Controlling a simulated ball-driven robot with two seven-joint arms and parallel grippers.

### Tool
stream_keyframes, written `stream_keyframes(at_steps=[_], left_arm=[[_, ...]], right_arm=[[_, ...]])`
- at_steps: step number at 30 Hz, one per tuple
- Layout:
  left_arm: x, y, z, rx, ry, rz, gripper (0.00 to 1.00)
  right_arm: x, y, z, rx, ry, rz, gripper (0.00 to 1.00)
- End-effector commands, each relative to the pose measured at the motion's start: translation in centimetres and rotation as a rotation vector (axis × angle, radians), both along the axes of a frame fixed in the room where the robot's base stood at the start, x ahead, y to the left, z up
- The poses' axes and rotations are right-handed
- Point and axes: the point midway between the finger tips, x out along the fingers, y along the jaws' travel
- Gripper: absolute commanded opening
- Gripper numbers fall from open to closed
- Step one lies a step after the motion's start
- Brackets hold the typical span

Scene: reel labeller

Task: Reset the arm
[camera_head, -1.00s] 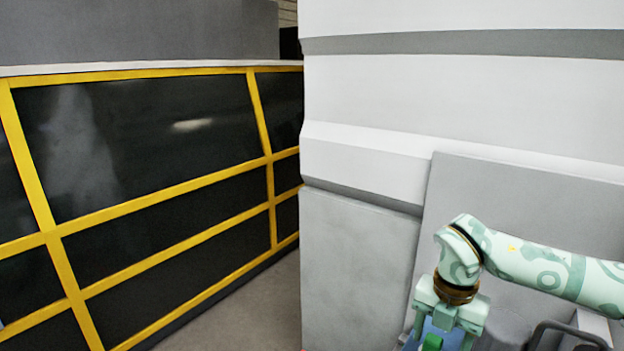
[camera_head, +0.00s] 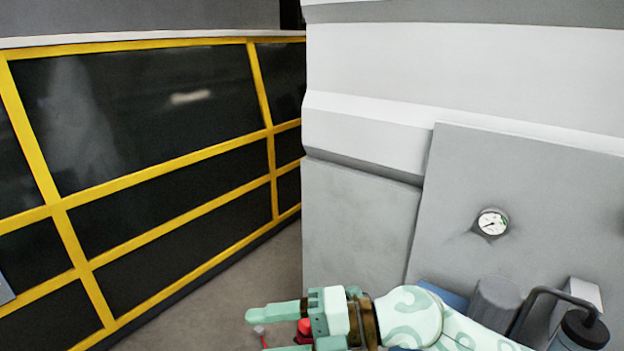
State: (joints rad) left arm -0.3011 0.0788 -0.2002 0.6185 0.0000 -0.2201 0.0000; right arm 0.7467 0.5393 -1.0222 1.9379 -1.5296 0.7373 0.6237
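My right arm, pale green with darker swirls, comes in from the lower right. Its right gripper (camera_head: 258,331) is at the bottom of the view, with its fingers pointing left. The upper finger shows fully and the lower one is cut by the bottom edge. There is a gap between them, with no object clearly held. A red part (camera_head: 304,327) shows by the finger bases; I cannot tell what it belongs to. My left gripper is not in view.
A grey-white machine housing (camera_head: 360,220) fills the right side, with a round gauge (camera_head: 492,223) on its panel. A grey cylinder (camera_head: 495,303) and a dark bent handle (camera_head: 545,298) stand behind my arm. A yellow-framed dark barrier (camera_head: 150,120) lines the left. Bare floor (camera_head: 235,300) lies between.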

Motion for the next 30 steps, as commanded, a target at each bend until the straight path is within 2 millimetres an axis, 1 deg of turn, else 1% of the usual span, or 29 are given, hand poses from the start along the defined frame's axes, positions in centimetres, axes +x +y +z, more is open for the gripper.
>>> stream_keyframes(at_steps=[1,2,3,4,5,6,7,8,9,11,12,14,15,17,18,20,21,23,24,26,27,28,30], left_arm=[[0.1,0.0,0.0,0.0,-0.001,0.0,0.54],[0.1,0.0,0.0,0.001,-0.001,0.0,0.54],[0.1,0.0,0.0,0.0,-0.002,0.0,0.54],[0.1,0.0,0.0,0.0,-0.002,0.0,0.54],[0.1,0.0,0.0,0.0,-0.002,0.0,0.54],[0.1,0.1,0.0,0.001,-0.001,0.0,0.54],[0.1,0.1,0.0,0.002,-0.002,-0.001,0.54],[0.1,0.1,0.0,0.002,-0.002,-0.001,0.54],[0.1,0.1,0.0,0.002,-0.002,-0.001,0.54],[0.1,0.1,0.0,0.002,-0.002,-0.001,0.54],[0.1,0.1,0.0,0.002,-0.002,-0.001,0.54],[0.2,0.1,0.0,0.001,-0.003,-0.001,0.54],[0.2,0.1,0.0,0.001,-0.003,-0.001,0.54],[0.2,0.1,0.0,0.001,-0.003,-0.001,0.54],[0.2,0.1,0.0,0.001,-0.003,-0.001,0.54],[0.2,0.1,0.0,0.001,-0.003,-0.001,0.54],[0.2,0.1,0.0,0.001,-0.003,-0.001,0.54],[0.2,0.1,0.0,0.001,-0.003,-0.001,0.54],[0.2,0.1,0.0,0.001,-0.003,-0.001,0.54],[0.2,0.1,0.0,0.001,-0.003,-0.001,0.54],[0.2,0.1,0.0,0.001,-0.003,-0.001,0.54],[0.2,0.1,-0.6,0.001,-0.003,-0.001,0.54],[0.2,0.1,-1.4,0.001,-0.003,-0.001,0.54]], right_arm=[[-0.3,0.7,2.8,0.206,0.017,-0.083,0.61],[0.1,0.4,4.4,0.321,0.024,-0.158,0.61],[1.1,-0.6,6.3,0.459,0.04,-0.276,0.61],[2.0,-1.8,7.3,0.548,0.061,-0.377,0.61],[3.1,-3.4,7.9,0.625,0.085,-0.491,0.61],[4.5,-5.9,8.0,0.704,0.125,-0.652,0.61],[5.4,-8.1,7.6,0.746,0.159,-0.781,0.61],[6.2,-10.4,6.7,0.772,0.199,-0.914,0.61],[6.9,-13.6,4.8,0.781,0.257,-1.093,0.61],[7.0,-18.0,1.4,0.746,0.342,-1.333,0.61],[6.5,-20.6,-1.0,0.699,0.397,-1.473,0.61],[5.1,-23.8,-4.4,0.609,0.477,-1.649,0.61],[3.9,-25.6,-6.5,0.542,0.525,-1.745,0.61],[1.9,-27.8,-9.2,0.436,0.59,-1.865,0.61],[0.4,-29.1,-10.8,0.364,0.631,-1.929,0.61],[-1.8,-30.6,-12.9,0.256,0.687,-2.01,0.61],[-3.4,-31.6,-14.1,0.185,0.723,-2.055,0.61],[-5.7,-32.8,-15.6,0.076,0.772,-2.112,0.61],[-7.3,-33.5,-16.6,0.004,0.806,-2.143,0.61],[-9.7,-34.5,-17.7,-0.107,0.852,-2.182,0.61],[-11.2,-35.0,-18.6,-0.179,0.882,-2.201,0.61],[-10.5,-34.5,-20.6,-0.177,0.896,-2.185,0.61],[-10.0,-33.9,-24.2,-0.19,0.938,-2.163,0.61]])
